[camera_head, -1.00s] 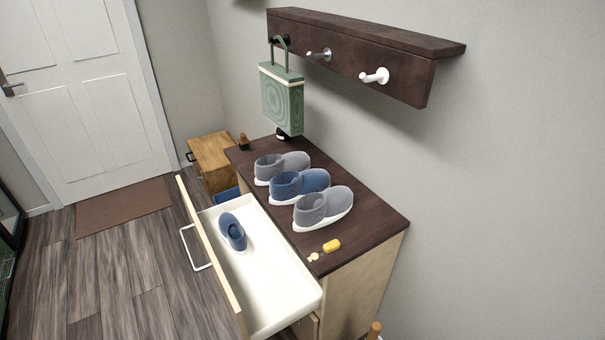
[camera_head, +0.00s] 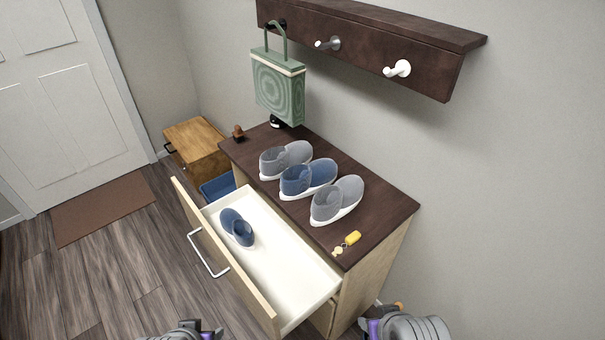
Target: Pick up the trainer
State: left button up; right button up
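One blue trainer (camera_head: 237,228) with a pale sole lies in the open white drawer, near its far left end. A second blue trainer (camera_head: 308,179) stands on the dark cabinet top between two grey trainers, one behind it (camera_head: 286,159) and one in front (camera_head: 337,201). Parts of my left and right arms, grey with purple, show at the bottom edge. No gripper fingers show, and nothing of mine touches the trainers.
The drawer (camera_head: 290,262) is pulled out to the left of the cabinet (camera_head: 373,220). A yellow tag (camera_head: 352,238) lies on the cabinet top. A green bag (camera_head: 277,88) hangs from the wall rack (camera_head: 365,42). A blue bin (camera_head: 218,187) and wooden box (camera_head: 197,146) stand beyond.

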aim_at(299, 182)
jog(key=i+j+z, duration=0.15)
jog(key=j, duration=0.35)
jog(key=i+j+z, duration=0.1)
jog(key=j, duration=0.45)
jog(key=i+j+z, duration=0.15)
jog(key=j, duration=0.4)
jog(key=j+z, duration=0.15)
jog(key=j, duration=0.4)
jog(key=i+j+z, duration=0.2)
jog(key=i+j, duration=0.25)
jog(key=j, duration=0.1)
